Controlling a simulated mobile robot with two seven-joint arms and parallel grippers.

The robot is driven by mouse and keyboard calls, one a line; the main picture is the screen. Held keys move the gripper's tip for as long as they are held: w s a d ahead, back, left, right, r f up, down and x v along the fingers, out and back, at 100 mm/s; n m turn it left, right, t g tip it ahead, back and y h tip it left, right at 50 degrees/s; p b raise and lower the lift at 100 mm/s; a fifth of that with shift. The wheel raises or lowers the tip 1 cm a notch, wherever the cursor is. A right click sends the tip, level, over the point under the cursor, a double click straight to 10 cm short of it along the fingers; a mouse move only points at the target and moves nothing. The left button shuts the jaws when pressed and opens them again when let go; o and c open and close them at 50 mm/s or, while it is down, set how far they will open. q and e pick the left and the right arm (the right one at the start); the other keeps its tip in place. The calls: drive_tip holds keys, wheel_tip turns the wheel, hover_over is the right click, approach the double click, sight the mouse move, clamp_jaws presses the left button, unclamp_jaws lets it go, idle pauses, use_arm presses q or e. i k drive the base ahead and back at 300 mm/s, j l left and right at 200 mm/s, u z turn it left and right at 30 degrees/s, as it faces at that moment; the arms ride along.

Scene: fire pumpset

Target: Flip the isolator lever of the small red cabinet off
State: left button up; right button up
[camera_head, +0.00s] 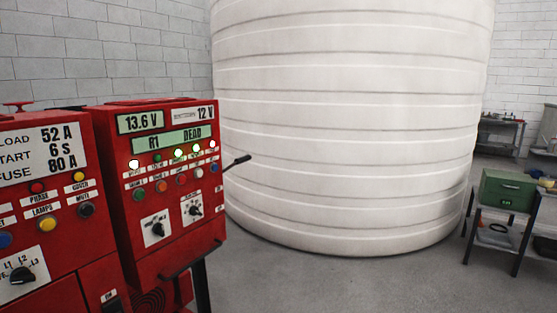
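A red cabinet (133,240) stands at the left with displays reading "13.6 V", "12 V" and "R1 DEAD". A black lever (237,161) sticks out from its right side and slants up to the right. Its pivot and any on/off marking cannot be made out. The cabinet front has several lit indicators, coloured buttons and two black rotary knobs (157,229). Neither of my grippers is in view.
A second red control cabinet (62,258) reading "52 A, 6 s, 80 A" stands at the far left. A large white ribbed tank (350,130) fills the middle background. A green box (506,190) sits on a stand at right. The grey floor between is clear.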

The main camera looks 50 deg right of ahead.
sight(240, 160)
drive_tip(key=z, duration=1.25)
